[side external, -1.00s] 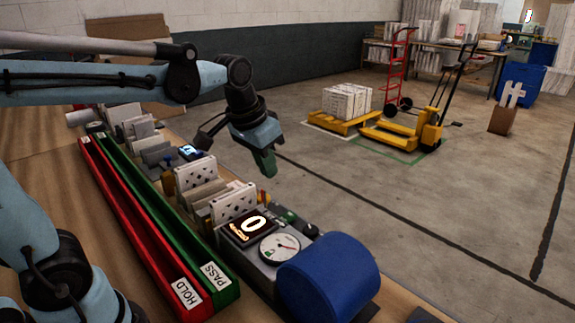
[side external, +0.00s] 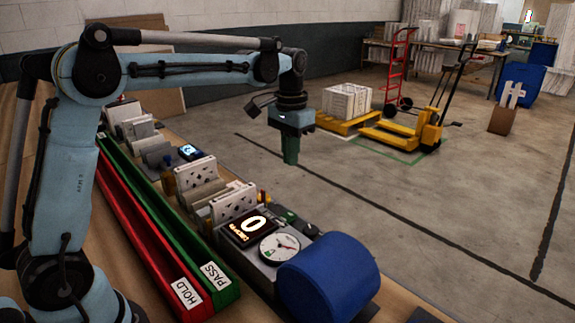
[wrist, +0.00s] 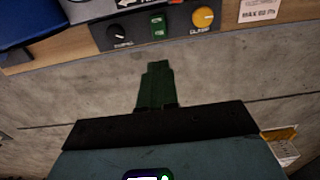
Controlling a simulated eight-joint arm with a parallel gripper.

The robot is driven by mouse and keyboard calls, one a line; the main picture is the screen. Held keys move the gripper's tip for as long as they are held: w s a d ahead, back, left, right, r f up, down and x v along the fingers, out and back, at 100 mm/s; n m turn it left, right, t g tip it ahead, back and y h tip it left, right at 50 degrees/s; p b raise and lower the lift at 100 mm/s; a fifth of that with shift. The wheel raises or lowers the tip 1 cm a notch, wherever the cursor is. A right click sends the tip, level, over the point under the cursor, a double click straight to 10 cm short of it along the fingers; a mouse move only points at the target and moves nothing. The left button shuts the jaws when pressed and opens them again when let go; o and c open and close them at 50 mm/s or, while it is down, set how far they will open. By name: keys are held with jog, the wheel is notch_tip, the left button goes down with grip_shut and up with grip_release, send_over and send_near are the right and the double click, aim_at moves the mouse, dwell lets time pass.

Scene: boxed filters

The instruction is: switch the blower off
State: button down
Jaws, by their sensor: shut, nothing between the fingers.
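The blower unit, a grey box (side external: 262,262) with a blue drum at its near end, stands at the bench's right edge. Its lit display (side external: 250,228) reads 0, beside a round dial (side external: 280,247). In the wrist view its control panel carries a black knob (wrist: 118,32), a green rocker switch (wrist: 157,25) and a yellow knob (wrist: 203,17). I cannot tell which way the rocker is set. My gripper (side external: 291,160) is shut and empty, pointing down, apart from the panel. In the wrist view its green fingertips (wrist: 157,66) lie just below the rocker.
The blue drum (side external: 328,280) stands at the near end. Boxed filters (side external: 233,203) stand in a row behind the display. Red HOLD (side external: 150,255) and green PASS (side external: 190,250) channels run along the left. Open floor lies to the right.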

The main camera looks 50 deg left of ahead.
aim_at(290, 214)
jog(key=shift+f, duration=0.1)
notch_tip(290, 214, down, 14)
jog(key=shift+r, duration=0.1)
dwell(0.6)
